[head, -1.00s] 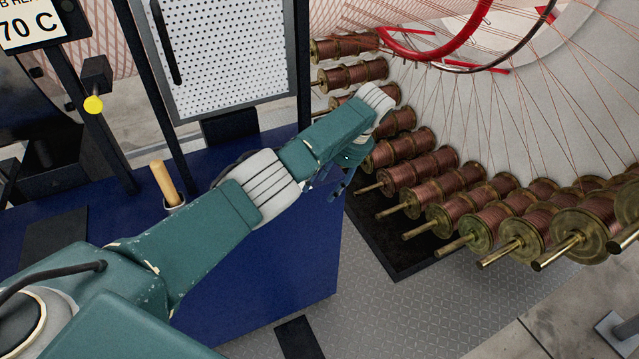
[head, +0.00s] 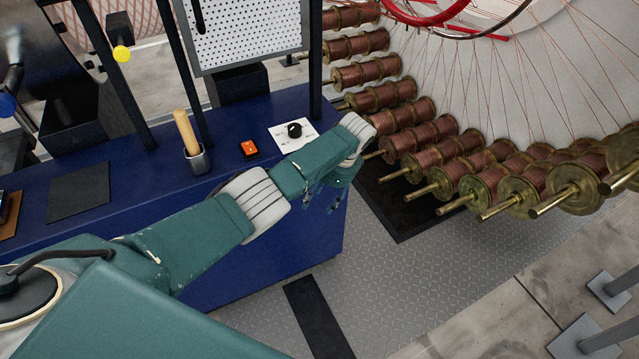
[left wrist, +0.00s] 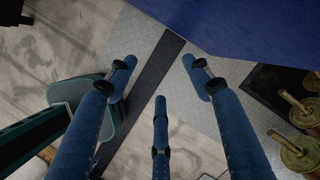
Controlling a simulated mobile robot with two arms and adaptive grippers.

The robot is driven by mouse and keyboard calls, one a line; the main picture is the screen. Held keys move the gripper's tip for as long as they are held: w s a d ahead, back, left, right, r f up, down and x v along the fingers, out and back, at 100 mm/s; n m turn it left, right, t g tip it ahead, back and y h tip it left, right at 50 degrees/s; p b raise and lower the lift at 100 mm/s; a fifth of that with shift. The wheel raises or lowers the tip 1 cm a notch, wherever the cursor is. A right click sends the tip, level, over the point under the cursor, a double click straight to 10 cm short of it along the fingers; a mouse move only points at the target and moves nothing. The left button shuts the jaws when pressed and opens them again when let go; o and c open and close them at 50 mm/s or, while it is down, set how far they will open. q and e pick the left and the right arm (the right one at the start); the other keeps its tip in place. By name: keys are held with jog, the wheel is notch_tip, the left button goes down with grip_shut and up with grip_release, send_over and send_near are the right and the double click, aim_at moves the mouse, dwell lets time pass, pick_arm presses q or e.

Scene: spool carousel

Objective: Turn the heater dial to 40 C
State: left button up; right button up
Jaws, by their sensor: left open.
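The heater dial (head: 294,130) is a black knob on a white plate with markings too small to read. It sits on the blue bench top, just behind my left forearm in the head view. My left gripper (head: 338,196) hangs past the bench's right front corner, apart from the dial and partly hidden by the wrist. In the left wrist view the left gripper (left wrist: 160,85) has its blue fingers spread and empty above the floor. The dial is not in the left wrist view. My right gripper is not in view.
A perforated panel (head: 245,32) rises behind. Copper spools (head: 430,157) with brass spindles line the right. The blue bench (head: 300,255) has a clear front.

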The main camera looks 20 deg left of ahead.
pick_arm(q)
jog(key=s+f+n+b, duration=0.1)
jog(key=s+f, duration=0.3)
jog(key=f, duration=0.6)
jog(key=shift+d+h, duration=0.3)
jog(key=shift+d, duration=0.1)
jog(key=s+d+f+n+h, duration=0.15)
jog(key=s+f+n, duration=0.35)
jog(key=s+f, duration=1.75)
jog(key=s+f+n+t, duration=0.1)
jog(key=s+f+n, duration=0.1)
jog(key=s, duration=1.1)
jog(key=s+a+f+n+h, duration=0.1)
jog(key=s+f+n, duration=0.2)
jog(key=s, duration=1.1)
notch_tip(320, 180, down, 2)
jog(key=shift+a+f+t, duration=0.25)
jog(key=shift+t, duration=0.15)
jog(key=shift+c, duration=0.2)
